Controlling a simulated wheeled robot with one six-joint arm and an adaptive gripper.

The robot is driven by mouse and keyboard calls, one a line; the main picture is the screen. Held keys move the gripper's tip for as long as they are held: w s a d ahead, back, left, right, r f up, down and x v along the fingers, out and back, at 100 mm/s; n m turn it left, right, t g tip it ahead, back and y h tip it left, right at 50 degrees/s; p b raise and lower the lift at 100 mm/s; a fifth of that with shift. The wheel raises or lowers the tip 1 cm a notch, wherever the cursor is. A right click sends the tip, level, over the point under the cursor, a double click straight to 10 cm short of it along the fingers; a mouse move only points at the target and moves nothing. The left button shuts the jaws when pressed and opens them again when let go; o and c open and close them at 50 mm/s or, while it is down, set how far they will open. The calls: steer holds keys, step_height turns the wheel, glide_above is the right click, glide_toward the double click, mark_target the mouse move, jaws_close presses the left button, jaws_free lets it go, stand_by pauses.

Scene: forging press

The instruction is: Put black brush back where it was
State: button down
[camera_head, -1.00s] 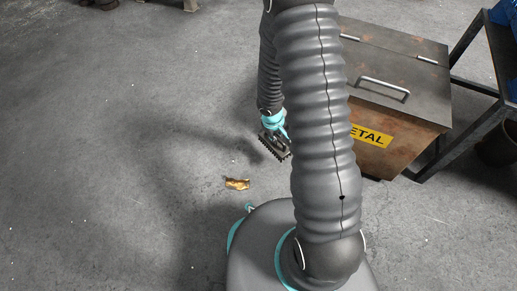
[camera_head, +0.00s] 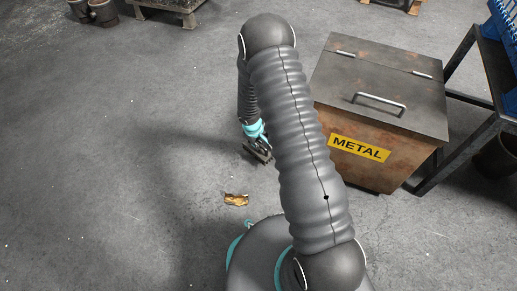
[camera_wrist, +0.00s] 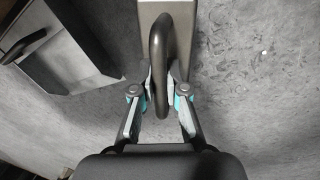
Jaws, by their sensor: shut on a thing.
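The black brush (camera_head: 255,154) is in my gripper (camera_head: 264,142), held in the air over the floor, left of the metal bin in the head view. In the wrist view, the brush's dark looped handle (camera_wrist: 160,50) runs between the two fingers of my gripper (camera_wrist: 161,88), which are shut on it. The pale grey-brown body of the brush (camera_wrist: 184,30) lies beyond the handle. My arm partly covers the gripper's surroundings in the head view. The brush's underside is hidden in the wrist view.
A rusty bin (camera_head: 386,85) with a yellow METAL label stands right of my arm, lid closed. A crumpled golden-brown scrap (camera_head: 236,200) lies on the floor near my base. A dark metal stand (camera_head: 465,140) is at the right. The left floor is clear.

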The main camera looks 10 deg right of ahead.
steer(key=shift+f+b, duration=0.55)
steer(key=shift+f, duration=1.45)
steer(key=shift+f, duration=0.1)
steer(key=c, duration=1.2)
jaws_free()
